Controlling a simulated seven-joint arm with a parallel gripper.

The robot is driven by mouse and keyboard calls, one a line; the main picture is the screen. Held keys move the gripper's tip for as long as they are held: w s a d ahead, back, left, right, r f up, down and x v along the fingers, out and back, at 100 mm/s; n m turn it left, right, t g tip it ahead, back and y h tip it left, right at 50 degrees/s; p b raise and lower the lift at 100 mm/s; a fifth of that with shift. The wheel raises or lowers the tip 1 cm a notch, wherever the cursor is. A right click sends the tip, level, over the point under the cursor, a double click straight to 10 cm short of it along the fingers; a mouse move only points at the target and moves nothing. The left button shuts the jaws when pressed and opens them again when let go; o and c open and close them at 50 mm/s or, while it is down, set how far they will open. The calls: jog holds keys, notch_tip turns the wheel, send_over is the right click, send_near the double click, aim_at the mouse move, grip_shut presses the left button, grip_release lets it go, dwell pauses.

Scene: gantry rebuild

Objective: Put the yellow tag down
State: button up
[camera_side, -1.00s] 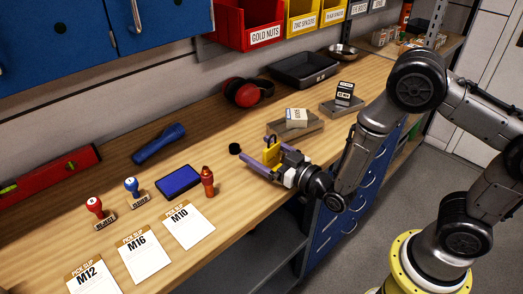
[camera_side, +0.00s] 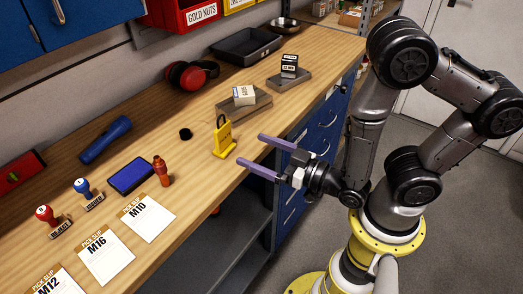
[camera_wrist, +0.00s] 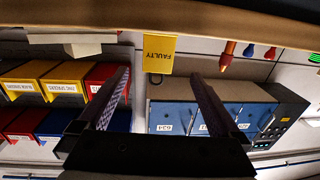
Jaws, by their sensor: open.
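The yellow tag (camera_side: 223,138) stands upright on the wooden bench near its front edge, with a dark loop at its top. In the wrist view the yellow tag (camera_wrist: 159,54) reads "FAULTY" upside down, beyond and between the fingertips. My gripper (camera_side: 262,156) is open and empty, its two purple fingers pointing at the tag from the right, apart from it. In the wrist view my gripper (camera_wrist: 160,78) shows both fingers spread wide with nothing between them.
A black round cap (camera_side: 186,134) lies behind the tag. A blue pad (camera_side: 131,176) and an orange-red stamp-like piece (camera_side: 161,170) stand to the left. A block with a white box (camera_side: 244,94) is behind right. Pick slips (camera_side: 105,257) lie at front left.

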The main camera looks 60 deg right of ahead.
jog(key=w+r+g, duration=0.1)
jog(key=w+r+m+g, duration=0.1)
jog(key=w+g, duration=0.1)
jog(key=w, duration=0.1)
jog(key=shift+a+r+m+g, duration=0.3)
jog(key=shift+a+r+g, duration=0.1)
jog(key=s+d+r+g, duration=0.3)
jog(key=s+r+g, duration=0.2)
jog(key=s+r, duration=0.1)
jog(key=shift+s+d+r+n, duration=0.25)
jog(key=shift+s+r+n, duration=0.15)
jog(key=shift+s, duration=0.4)
jog(key=s+d+r+g, duration=0.1)
jog(key=s, duration=0.2)
jog(key=s+d+g+h, duration=0.1)
jog(key=s+d, duration=0.1)
jog(key=s, duration=0.2)
jog(key=s+d+r+g, duration=0.1)
jog(key=s, duration=0.2)
jog(key=shift+s+d+r+g+h, duration=0.15)
jog(key=shift+s+r+g+h, duration=0.15)
jog(key=shift+s, duration=0.05)
jog(key=shift+w, duration=0.1)
